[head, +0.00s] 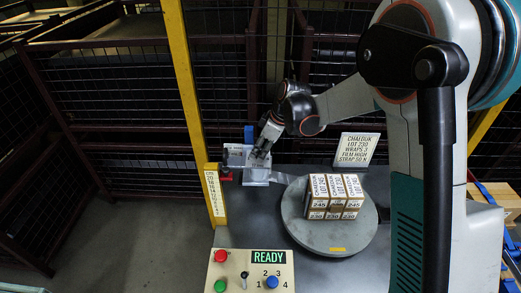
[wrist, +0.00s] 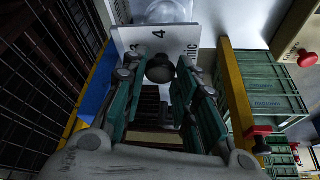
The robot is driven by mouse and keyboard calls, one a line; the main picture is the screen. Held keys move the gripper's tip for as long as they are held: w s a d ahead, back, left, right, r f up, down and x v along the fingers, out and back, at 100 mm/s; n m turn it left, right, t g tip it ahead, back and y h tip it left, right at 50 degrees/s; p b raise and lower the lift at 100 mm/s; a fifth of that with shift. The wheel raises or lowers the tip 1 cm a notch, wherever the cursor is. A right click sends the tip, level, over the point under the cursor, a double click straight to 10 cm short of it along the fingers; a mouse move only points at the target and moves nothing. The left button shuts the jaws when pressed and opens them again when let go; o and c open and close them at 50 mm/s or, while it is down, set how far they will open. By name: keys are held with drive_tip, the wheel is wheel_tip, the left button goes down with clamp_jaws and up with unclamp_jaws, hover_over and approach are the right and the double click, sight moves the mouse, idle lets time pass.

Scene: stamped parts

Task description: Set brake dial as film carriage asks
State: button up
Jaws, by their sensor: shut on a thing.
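The film carriage (head: 236,158) is a pale unit beside the yellow mast (head: 188,100), with clear film running from it towards the turntable. My gripper (head: 260,153) reaches down to it from the upper right. In the wrist view the black knob of the brake dial (wrist: 160,68) lies between the green finger pads of my gripper, which is shut on it. The white dial plate (wrist: 184,38) behind shows a 3 and a 4, plus partly hidden lettering. The knob's pointer cannot be made out. A white card (head: 355,148) reads about "LOT 230, WRAPS 3, FILM HIGH, STRAP 50 N".
Several boxes marked 245 (head: 335,193) stand on the round grey turntable (head: 340,237). A control panel (head: 250,258) in front shows READY, with red and green buttons, a toggle and a blue knob (head: 272,282). Wire mesh fencing (head: 140,90) stands behind.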

drive_tip(key=shift+w, duration=0.1)
idle(0.3)
drive_tip(key=o, duration=1.1)
drive_tip(key=shift+r, duration=0.15)
drive_tip(key=v, duration=1.1)
drive_tip(key=shift+d+r, duration=0.15)
drive_tip(key=shift+r, duration=0.25)
